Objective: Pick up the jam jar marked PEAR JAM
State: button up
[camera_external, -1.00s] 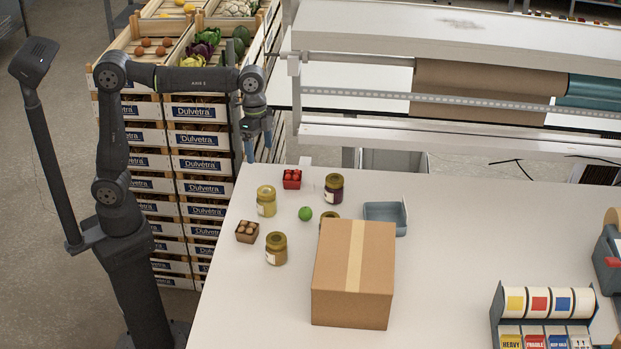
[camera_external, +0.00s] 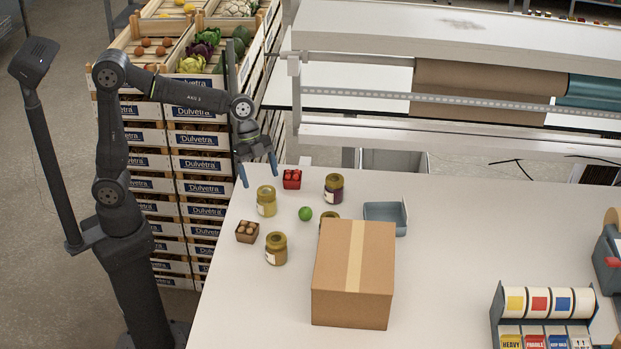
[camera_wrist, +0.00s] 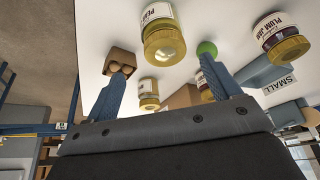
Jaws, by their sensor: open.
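A jar with pale yellow contents and a gold lid (camera_external: 266,203) stands near the table's far left corner. It is large at the top of the wrist view (camera_wrist: 160,30), where its cut-off label appears to read PEAR. My gripper (camera_external: 258,172) is open and empty, above and slightly behind this jar, pointing down. In the wrist view, the jar shows between and beyond the fingers (camera_wrist: 160,70), apart from them. A dark jar (camera_external: 333,190) stands to the right; its label reads PLUM JAM in the wrist view (camera_wrist: 278,38). Another gold-lidded jar (camera_external: 276,251) stands nearer the front.
A green fruit (camera_external: 305,213), a red punnet (camera_external: 292,179) and an egg carton (camera_external: 247,232) stand around the jars. A cardboard box (camera_external: 352,280) partly hides another jar (camera_external: 326,216). A blue-grey bin (camera_external: 385,218) is behind the box. The table's right middle is clear.

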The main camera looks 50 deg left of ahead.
aim_at(265, 191)
jog(key=x, duration=0.3)
jog(key=shift+w+x, duration=0.2)
jog(key=shift+x, duration=1.15)
jog(key=shift+w+x, duration=0.2)
jog(key=shift+x, duration=1.15)
jog(key=shift+a, duration=0.15)
jog(key=c, duration=1.2)
jog(key=shift+c, duration=0.5)
jog(key=shift+r, duration=0.1)
